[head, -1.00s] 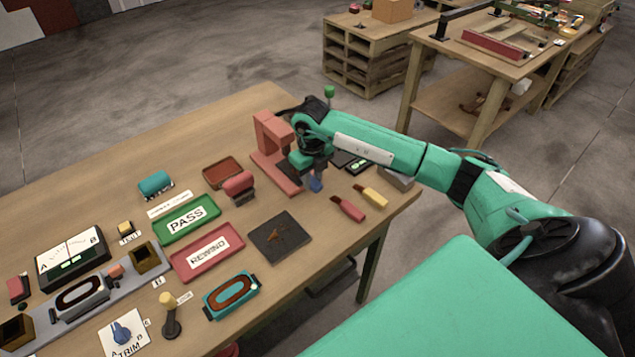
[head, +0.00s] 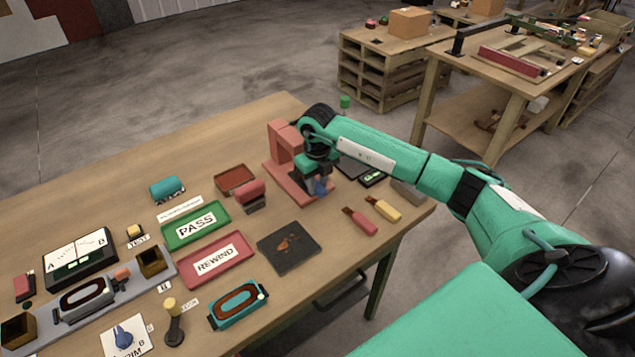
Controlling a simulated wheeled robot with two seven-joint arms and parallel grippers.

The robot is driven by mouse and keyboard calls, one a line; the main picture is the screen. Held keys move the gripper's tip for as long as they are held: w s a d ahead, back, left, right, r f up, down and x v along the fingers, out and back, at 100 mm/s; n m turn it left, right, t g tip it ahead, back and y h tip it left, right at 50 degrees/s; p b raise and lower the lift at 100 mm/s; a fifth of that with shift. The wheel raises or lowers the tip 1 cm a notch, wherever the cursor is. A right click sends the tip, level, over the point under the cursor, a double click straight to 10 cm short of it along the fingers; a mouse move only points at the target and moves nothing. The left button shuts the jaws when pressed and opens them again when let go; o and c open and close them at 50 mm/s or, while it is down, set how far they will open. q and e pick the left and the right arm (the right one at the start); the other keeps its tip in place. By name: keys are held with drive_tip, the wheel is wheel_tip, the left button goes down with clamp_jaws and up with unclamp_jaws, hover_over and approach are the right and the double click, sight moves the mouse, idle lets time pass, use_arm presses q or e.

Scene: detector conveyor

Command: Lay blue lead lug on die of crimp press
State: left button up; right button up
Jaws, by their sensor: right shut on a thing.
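The crimp press (head: 281,141) is a salmon-red C-shaped frame with a long flat base, standing near the far edge of the table. My right gripper (head: 319,182) is at the right side of the press, low over the base. It is shut on a small blue piece, the blue lead lug (head: 321,188), which shows just below the fingers. The gripper and wrist hide the die and part of the base, so I cannot tell whether the lug touches the press. My left gripper is not in view.
A red-handled and a yellow-handled tool (head: 383,208) lie right of the press. A dark pad (head: 289,249), a red stamp (head: 250,192), a green PASS tray (head: 196,225) and a red REWIND tray (head: 216,260) lie nearer. A dark panel (head: 358,171) lies behind my wrist.

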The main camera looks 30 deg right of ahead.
drive_tip(key=shift+f, duration=0.2)
drive_tip(key=o, duration=1.1)
drive_tip(key=shift+c, duration=0.2)
drive_tip(key=shift+r, duration=0.1)
